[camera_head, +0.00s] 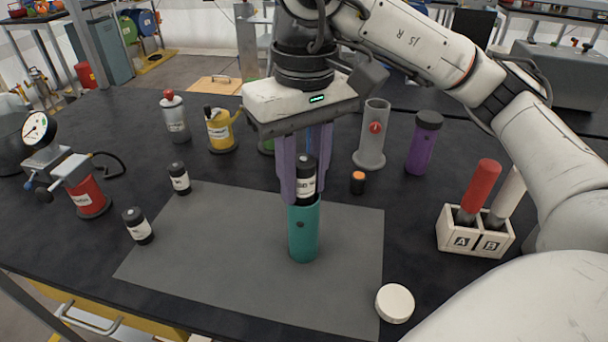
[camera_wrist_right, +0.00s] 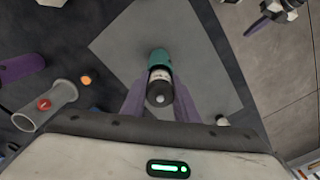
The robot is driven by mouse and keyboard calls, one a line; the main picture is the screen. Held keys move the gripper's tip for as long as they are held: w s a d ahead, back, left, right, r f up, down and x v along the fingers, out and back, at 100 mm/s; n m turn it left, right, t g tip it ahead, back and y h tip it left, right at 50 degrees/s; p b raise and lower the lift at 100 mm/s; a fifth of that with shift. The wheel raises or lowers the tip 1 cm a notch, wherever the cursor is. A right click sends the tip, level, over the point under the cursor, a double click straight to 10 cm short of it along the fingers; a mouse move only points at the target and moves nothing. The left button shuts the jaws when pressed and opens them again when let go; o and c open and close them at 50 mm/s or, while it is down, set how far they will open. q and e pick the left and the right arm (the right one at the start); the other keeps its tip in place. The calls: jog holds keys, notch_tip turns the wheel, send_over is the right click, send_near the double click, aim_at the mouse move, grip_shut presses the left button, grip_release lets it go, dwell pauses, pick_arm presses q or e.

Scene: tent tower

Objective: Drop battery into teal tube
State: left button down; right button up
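The teal tube (camera_head: 303,240) stands upright on the grey mat, and its outside also shows in the right wrist view (camera_wrist_right: 159,57). A black battery with a white label (camera_head: 306,182) is upright at the tube's mouth. Its lower black end meets the rim, and I cannot tell how far inside it is. My right gripper (camera_head: 306,190) points down with its purple fingers on both sides of the battery, shut on it. In the right wrist view the battery's dark top (camera_wrist_right: 160,93) shows between the fingers (camera_wrist_right: 158,88). My left gripper is not in view.
Two similar black-and-white cylinders (camera_head: 179,178) (camera_head: 138,225) stand at the left. A grey tube (camera_head: 371,140), purple cylinder (camera_head: 424,145) and small orange-topped cylinder (camera_head: 358,182) stand behind right. A white A/B holder (camera_head: 474,238) and white disc (camera_head: 395,303) are at right. The mat (camera_head: 215,260) is otherwise clear.

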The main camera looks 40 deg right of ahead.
aim_at(304, 161)
jog(key=shift+o, duration=0.9)
jog(key=shift+s+a+f, duration=0.15)
jog(key=shift+f, duration=0.45)
jog(key=shift+r, duration=0.15)
notch_tip(304, 161, up, 10)
jog(key=p, duration=0.3)
jog(key=shift+r, duration=0.55)
